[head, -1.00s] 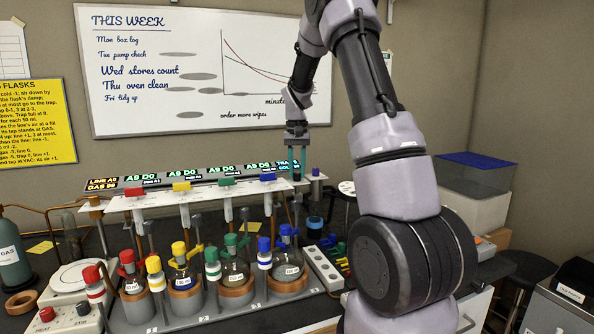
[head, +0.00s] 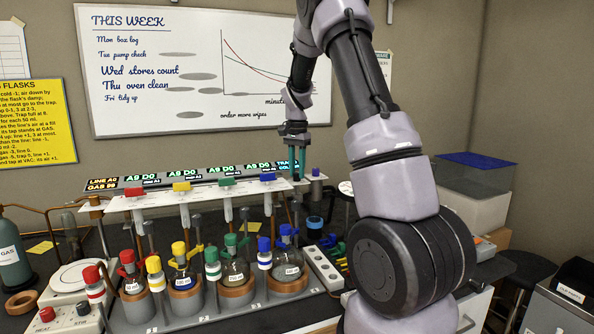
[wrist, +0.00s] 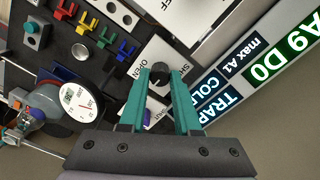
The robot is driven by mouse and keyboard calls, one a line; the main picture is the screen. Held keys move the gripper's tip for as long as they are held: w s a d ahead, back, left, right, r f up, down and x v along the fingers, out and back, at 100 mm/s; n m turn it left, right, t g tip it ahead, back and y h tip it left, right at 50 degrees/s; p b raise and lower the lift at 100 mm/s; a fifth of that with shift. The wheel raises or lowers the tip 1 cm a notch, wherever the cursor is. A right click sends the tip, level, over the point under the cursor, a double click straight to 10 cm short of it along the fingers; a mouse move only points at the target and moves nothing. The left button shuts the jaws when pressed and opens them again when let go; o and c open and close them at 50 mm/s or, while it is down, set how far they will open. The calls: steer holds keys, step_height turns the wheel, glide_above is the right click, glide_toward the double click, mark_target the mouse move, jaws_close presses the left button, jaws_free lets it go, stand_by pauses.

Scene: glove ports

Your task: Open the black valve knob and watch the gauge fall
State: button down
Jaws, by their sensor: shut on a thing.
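The black valve knob (wrist: 160,75) sits on a white plate with OPEN and SHUT lettering beside it in the wrist view. My gripper (wrist: 160,76) points down at it, its two teal fingers on either side of the knob and shut on it. A round white gauge (wrist: 77,101) with a red needle lies to the left in the wrist view; its reading is too small to tell. In the head view my gripper (head: 295,178) is at the right end of the rack, and its fingertips and the knob are hard to make out.
Stoppered flasks (head: 235,271) with coloured taps stand in a row below the white rack (head: 200,193). Lit displays (head: 200,177) run behind it. Coloured clips (wrist: 88,20) and a small metal bowl (wrist: 79,51) lie near the knob.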

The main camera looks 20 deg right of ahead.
mark_target(297, 173)
stand_by(0.4)
steer(key=c, duration=0.6)
jaws_free()
steer(key=shift+r, duration=0.1)
step_height(297, 173, up, 11)
steer(key=shift+f, duration=0.15)
steer(key=s+a+r+n+t+y, duration=0.1)
steer(key=s+a+r+n+t, duration=0.25)
steer(key=s, duration=0.75)
steer(key=s+a+r+n+t+y, duration=0.15)
steer(key=s+a+r, duration=0.3)
steer(key=s, duration=0.95)
steer(key=s+a+f+n+t, duration=0.1)
steer(key=s, duration=0.2)
steer(key=s+n+t, duration=0.1)
steer(key=s, duration=0.2)
steer(key=shift+a+f+h, duration=0.25)
steer(key=shift+a+f, duration=0.05)
steer(key=shift+f, duration=0.1)
